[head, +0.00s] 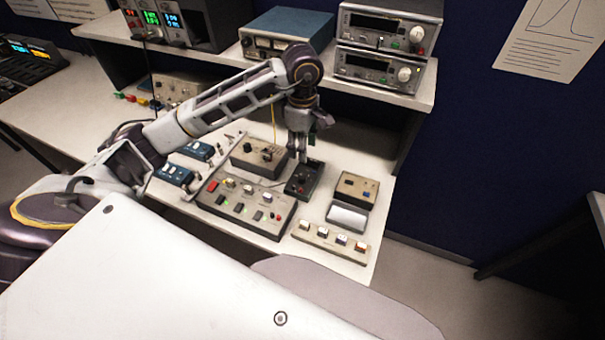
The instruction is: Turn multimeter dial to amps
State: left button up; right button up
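A small black box (305,185), which may be the multimeter, lies on the lower bench, with a dark knob-like part and a red spot on its top face. Its markings are too small to read. My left arm reaches in from the left, and my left gripper (302,157) points down at the box's far part. The fingertips are at or just above its top. I cannot tell whether they touch the dial or how far apart they are. The gripper and the dark surface partly hide the dial. My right gripper is not in view.
A grey switch panel (243,210), a knob box (259,159), a tan box (357,189) and a row of switches (330,242) crowd around. Blue boxes (174,174) lie left. A shelf (400,95) with instruments overhangs behind. The bench is fairly clear behind and right of the gripper.

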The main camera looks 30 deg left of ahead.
aim_at(302, 176)
pick_arm(q)
notch_tip(302, 176, down, 11)
jog(key=shift+p, duration=1)
jog(key=shift+f, duration=1.05)
grip_shut()
